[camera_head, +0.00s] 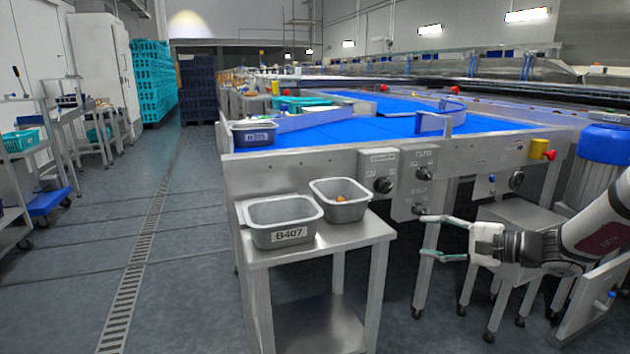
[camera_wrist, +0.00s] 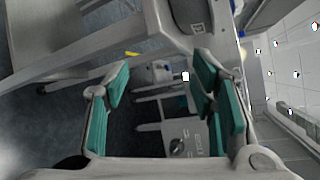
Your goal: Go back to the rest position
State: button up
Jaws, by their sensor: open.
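My gripper (camera_head: 424,236) is open and empty, held out level from the right side of the head view. Its fingertips point left, to the right of the small steel table (camera_head: 345,236) and in front of the machine's control panel. In the wrist view my gripper (camera_wrist: 160,105) shows two teal-padded fingers spread apart with nothing between them. On the small table stand a grey bin labelled B407 (camera_head: 290,235) and a second grey bin (camera_head: 345,211) with a few brownish dates (camera_head: 341,198) in it. The B407 bin looks empty from here.
The machine with the blue belt (camera_head: 380,132) stands behind, with knobs on its front panel (camera_head: 400,180). A dark labelled bin (camera_head: 254,134) sits on its left corner. A steel stand (camera_head: 525,215) and blue drum (camera_head: 603,144) are near my arm.

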jog(key=s+a+r+n+g+h, duration=0.2)
jog(key=s+a+r+n+g, duration=0.15)
jog(key=s+a, duration=0.6)
jog(key=s+a+r+n+g+h, duration=0.1)
jog(key=s+a+r+n+g, duration=0.35)
jog(key=s, duration=0.75)
jog(key=s+d+f+n+g+h, duration=0.1)
jog(key=s+d+h, duration=0.15)
jog(key=s, duration=0.55)
jog(key=s+d+f+n+h, duration=0.15)
jog(key=s+h, duration=0.25)
jog(key=s, duration=0.5)
jog(key=s+d+f+n+g+h, duration=0.1)
jog(key=s+d+h, duration=0.2)
jog(key=s, duration=0.5)
notch_tip(320, 180, up, 36)
jog(key=t+p, duration=0.4)
jog(key=p, duration=3)
jog(key=shift+n, duration=0.35)
jog(key=shift+r, duration=0.1)
